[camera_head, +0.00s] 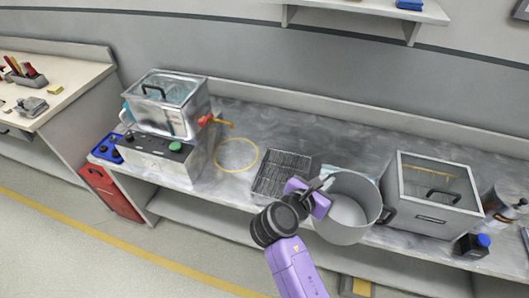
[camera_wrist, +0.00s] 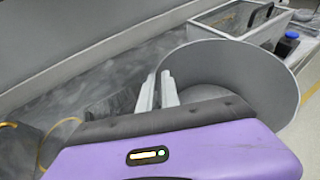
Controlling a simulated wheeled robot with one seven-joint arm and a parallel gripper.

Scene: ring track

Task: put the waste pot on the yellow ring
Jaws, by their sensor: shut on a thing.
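The waste pot (camera_head: 345,225) is a large round grey metal vessel with an open top, at the right of centre in the head view. It fills the right of the wrist view (camera_wrist: 245,70). My gripper (camera_head: 325,184) is shut on the pot's left rim; its two pale fingers (camera_wrist: 158,91) show close together at the rim in the wrist view. The pot looks about upright; I cannot tell whether its base touches the bench. The yellow ring (camera_head: 219,164) lies flat and empty on the bench, left of the pot, and shows partly in the wrist view (camera_wrist: 43,151).
A dark wire rack (camera_head: 280,174) lies between ring and pot. A steel bath on a control box (camera_head: 155,157) stands left of the ring. A lidded glass-topped box (camera_head: 435,214) stands close at the pot's right. A dark bottle with blue cap (camera_head: 473,245) is farther right.

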